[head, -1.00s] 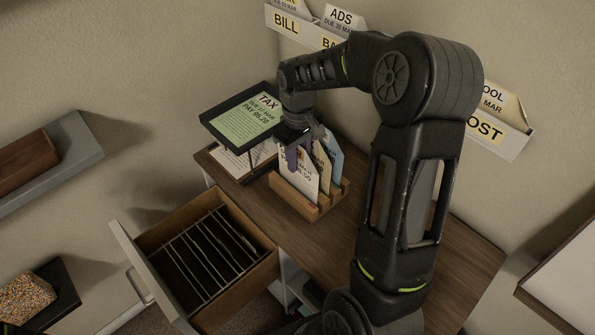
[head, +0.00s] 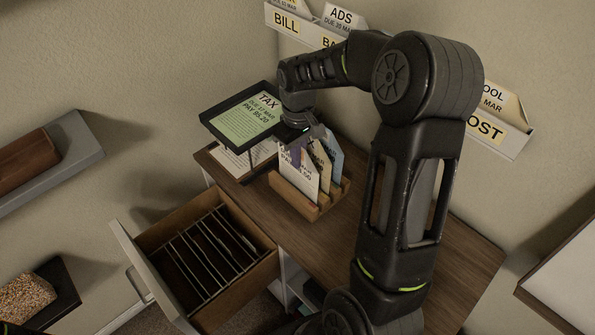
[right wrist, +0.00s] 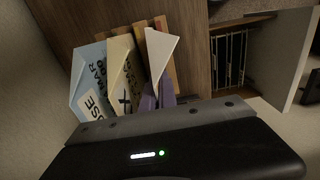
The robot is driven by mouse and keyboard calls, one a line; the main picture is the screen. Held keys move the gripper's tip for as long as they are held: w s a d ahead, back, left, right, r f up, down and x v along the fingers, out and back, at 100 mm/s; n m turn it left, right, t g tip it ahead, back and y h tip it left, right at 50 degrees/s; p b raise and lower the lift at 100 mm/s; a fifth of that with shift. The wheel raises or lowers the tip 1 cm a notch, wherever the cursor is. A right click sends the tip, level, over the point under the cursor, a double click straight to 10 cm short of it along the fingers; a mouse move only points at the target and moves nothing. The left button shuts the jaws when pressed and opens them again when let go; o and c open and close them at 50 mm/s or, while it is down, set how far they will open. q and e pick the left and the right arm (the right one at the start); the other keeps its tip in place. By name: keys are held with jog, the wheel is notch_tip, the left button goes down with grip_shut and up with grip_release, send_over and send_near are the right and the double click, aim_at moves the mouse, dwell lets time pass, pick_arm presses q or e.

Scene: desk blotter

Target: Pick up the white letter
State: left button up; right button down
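The white letter (head: 299,184) stands in the front slot of a wooden letter rack (head: 295,200) on the desk. Its printed face is partly hidden by my right gripper (head: 297,151), which comes down over its top edge. In the right wrist view the white letter (right wrist: 160,52) runs between the two purple fingers of the right gripper (right wrist: 157,97). The fingers sit close together on either side of it and look shut on it. A cream letter (head: 321,163) and a blue letter (head: 335,160) stand behind it. My left gripper is out of view.
A black stand with a green TAX letter (head: 243,124) is left of the rack, above a white sheet (head: 235,163). An open drawer with dividers (head: 255,276) juts out at the front. Labelled wall holders (head: 492,135) hang behind. The desk's right side (head: 465,250) is clear.

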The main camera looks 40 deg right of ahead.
jog(key=shift+r, duration=0.1)
